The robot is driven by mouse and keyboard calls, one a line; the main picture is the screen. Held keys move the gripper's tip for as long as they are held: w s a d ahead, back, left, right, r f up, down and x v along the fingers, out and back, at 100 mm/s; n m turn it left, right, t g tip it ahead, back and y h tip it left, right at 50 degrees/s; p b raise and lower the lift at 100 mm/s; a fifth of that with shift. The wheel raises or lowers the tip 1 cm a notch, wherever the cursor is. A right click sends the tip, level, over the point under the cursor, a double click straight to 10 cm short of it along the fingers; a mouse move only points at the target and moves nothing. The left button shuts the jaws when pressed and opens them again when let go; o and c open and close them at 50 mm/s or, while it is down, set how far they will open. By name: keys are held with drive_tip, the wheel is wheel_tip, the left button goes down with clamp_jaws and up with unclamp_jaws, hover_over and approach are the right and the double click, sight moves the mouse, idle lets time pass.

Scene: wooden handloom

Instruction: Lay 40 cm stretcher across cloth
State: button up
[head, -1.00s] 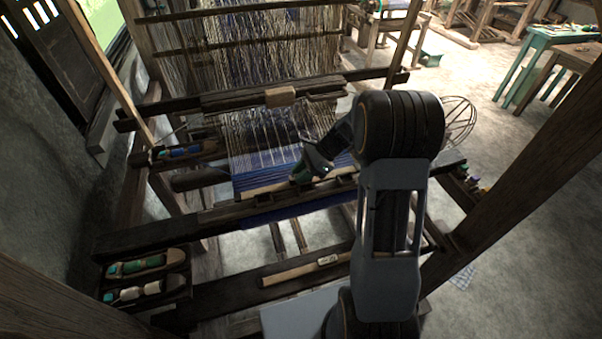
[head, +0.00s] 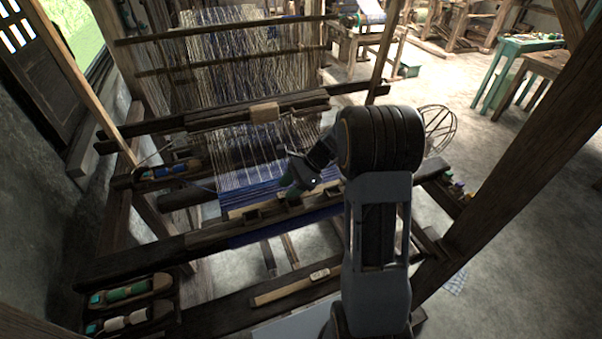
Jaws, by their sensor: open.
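The blue cloth (head: 250,196) is stretched on the loom, with pale warp threads running up behind it. A pale wooden bar (head: 240,211), seemingly a stretcher, lies across the cloth near its front edge, just behind the dark front beam. My gripper (head: 288,193) is open and pointed down at the middle of this bar. The fingertips are small and dark, so I cannot tell whether they touch the bar. A second pale bar (head: 280,292) with a light label lies on the lower front plank. I cannot read its label or either bar's length.
Shuttles (head: 128,292) lie in a tray at the lower left, and another shuttle (head: 170,171) rests on the left side. A dark post (head: 500,150) slants across the right. A wire reel (head: 438,125) and a green table (head: 505,80) stand beyond.

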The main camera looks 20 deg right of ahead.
drive_tip(key=b+v, duration=0.1)
drive_tip(key=v, duration=1.2)
drive_tip(key=shift+d, duration=0.1)
idle(0.3)
